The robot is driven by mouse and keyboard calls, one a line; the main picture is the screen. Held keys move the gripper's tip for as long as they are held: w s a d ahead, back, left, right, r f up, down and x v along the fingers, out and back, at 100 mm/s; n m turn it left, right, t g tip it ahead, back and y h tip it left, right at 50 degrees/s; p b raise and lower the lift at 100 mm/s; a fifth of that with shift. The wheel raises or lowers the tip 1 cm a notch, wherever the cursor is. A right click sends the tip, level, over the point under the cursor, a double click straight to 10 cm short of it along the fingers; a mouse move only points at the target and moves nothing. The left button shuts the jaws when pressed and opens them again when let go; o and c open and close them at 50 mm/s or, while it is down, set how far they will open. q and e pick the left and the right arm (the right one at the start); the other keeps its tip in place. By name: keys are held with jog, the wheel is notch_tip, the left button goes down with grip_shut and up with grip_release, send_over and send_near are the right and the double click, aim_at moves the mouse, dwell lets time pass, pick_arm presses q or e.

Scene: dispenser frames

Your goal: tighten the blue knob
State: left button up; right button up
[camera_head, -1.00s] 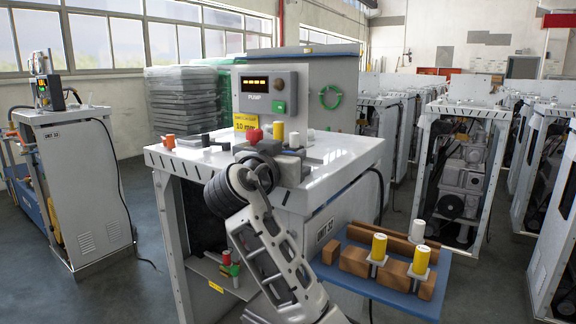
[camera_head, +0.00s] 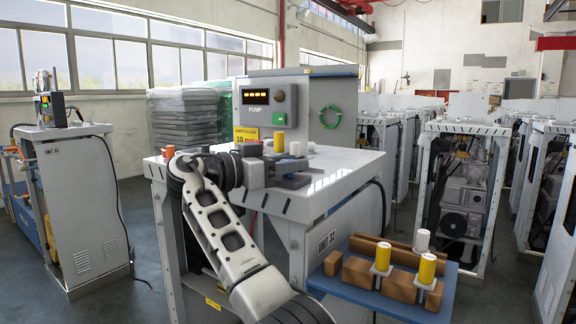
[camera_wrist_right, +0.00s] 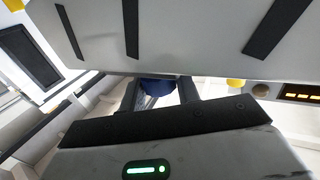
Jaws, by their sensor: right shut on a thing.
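The blue knob (camera_wrist_right: 157,88) shows in the right wrist view as a dark blue round piece between the fingers, partly hidden by them and by the white panel edge. My right gripper (camera_wrist_right: 160,95) is shut on it. In the head view my right gripper (camera_head: 292,174) is level with the top of the white pump cabinet (camera_head: 335,165), reaching across from the left. The knob is hidden there behind the gripper. My left gripper is not in view.
Yellow, orange and white capped cylinders (camera_head: 294,148) stand just behind the gripper, below the pump panel (camera_head: 269,100). A blue side shelf (camera_head: 395,303) at the front right holds brown blocks and yellow cylinders. More cabinets (camera_head: 462,195) stand at right.

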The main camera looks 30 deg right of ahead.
jog(key=shift+r, duration=0.1)
dwell(0.3)
jog(key=o, duration=1)
jog(key=shift+c, duration=0.2)
jog(key=w+a, duration=0.1)
jog(key=a, duration=1.4)
jog(key=shift+a+b, duration=0.3)
jog(key=shift+a, duration=0.1)
